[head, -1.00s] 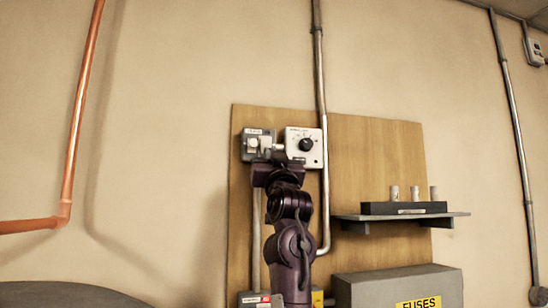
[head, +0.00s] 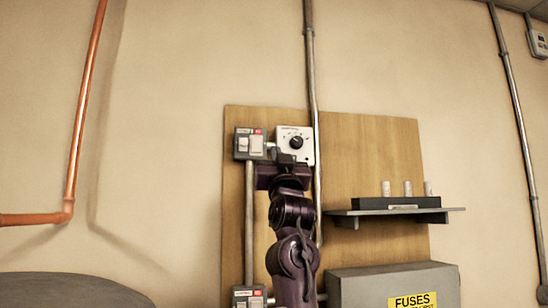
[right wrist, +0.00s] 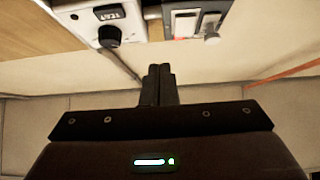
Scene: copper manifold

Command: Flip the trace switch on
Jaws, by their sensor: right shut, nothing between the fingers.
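A grey switch box (head: 242,147) with a small red mark on its label and pale switch parts is at the upper left of the wooden board. Its label is too small to read, and I cannot tell the switch position. In the right wrist view the box (right wrist: 184,8) is at the top, with a pale panel and a round grey knob. My right gripper (head: 284,158) is shut and empty, just right of and below the switch box, in front of the dial box's lower edge. Its fingers (right wrist: 158,72) show closed together in the wrist view, apart from the switch. My left gripper is not in view.
A white dial box (head: 305,135) with a black knob adjoins the switch box on the right. A shelf (head: 345,219) with fuses is farther right. A grey fuse box (head: 360,285) and another small switch box (head: 240,296) are below. A conduit (head: 310,60) runs upward.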

